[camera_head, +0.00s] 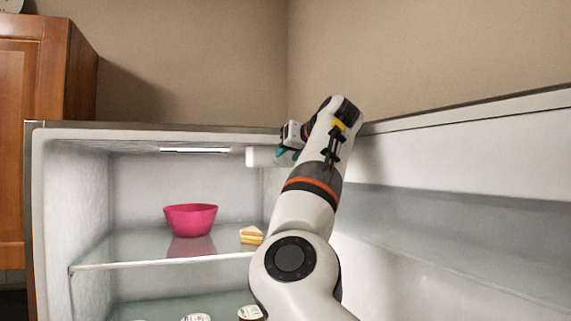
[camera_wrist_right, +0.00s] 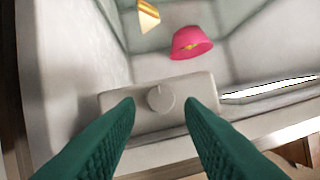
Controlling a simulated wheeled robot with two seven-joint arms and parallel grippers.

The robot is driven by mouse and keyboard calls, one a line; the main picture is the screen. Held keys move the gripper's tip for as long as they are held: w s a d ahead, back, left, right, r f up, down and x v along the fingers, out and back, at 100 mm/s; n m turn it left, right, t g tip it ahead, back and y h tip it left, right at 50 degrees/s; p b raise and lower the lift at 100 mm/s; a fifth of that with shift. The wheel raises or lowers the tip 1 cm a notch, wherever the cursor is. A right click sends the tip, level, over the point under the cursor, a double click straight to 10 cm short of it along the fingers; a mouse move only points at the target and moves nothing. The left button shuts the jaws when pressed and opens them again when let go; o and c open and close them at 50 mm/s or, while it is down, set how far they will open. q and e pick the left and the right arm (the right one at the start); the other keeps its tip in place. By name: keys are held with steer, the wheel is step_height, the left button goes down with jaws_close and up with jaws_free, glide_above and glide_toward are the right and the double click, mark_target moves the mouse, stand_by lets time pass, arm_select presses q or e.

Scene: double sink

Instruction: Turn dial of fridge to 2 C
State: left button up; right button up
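The fridge (camera_head: 75,129) stands open, with its door (camera_head: 470,150) swung out to the right. The dial (camera_wrist_right: 160,97) is a round grey knob with a pointer line, on a pale control box (camera_wrist_right: 112,104) that also shows at the fridge ceiling in the head view (camera_head: 262,157). The dial's markings are too small to read. My right gripper (camera_wrist_right: 159,103) is open, its green fingers spread to the left and right of the dial with nothing between them. Contact with the box cannot be told. In the head view, my right gripper (camera_head: 286,153) is partly hidden. My left gripper is out of view.
A pink bowl (camera_head: 190,219) and a sandwich or cake wedge (camera_head: 251,235) are on the upper glass shelf (camera_head: 130,252). Several round-topped items stand below. A lit strip (camera_head: 194,150) is on the ceiling. A wooden cabinet (camera_head: 35,120) stands at left.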

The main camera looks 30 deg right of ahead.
steer(key=b+v, duration=0.3)
steer(key=v, duration=0.6)
steer(key=shift+b, duration=0.3)
steer(key=shift+s, duration=0.1)
